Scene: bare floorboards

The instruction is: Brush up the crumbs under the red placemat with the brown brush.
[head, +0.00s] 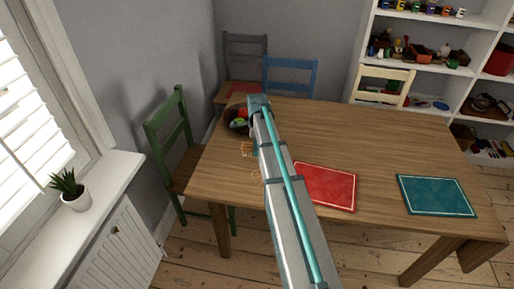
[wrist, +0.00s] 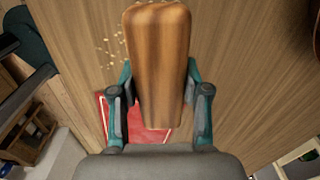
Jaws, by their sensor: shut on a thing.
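My gripper (wrist: 160,78) is shut on the brown brush (wrist: 160,40), with one finger on each side of its wooden body. The brush's bristles are not visible. In the head view my arm hides the gripper and brush. The red placemat (head: 326,186) lies flat on the table, just right of my arm; part of it also shows behind the brush in the wrist view (wrist: 103,112). Pale crumbs (wrist: 108,52) are scattered on bare wood left of the brush in the wrist view. Small tan marks, apparently crumbs (head: 247,149), show left of my arm in the head view.
The wooden table (head: 385,150) also carries a teal placemat (head: 436,195) at the right and a bowl of colourful things (head: 233,130) near its far left corner. Green (head: 178,150), blue (head: 290,78) and cream (head: 381,88) chairs stand around it. The far right tabletop is clear.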

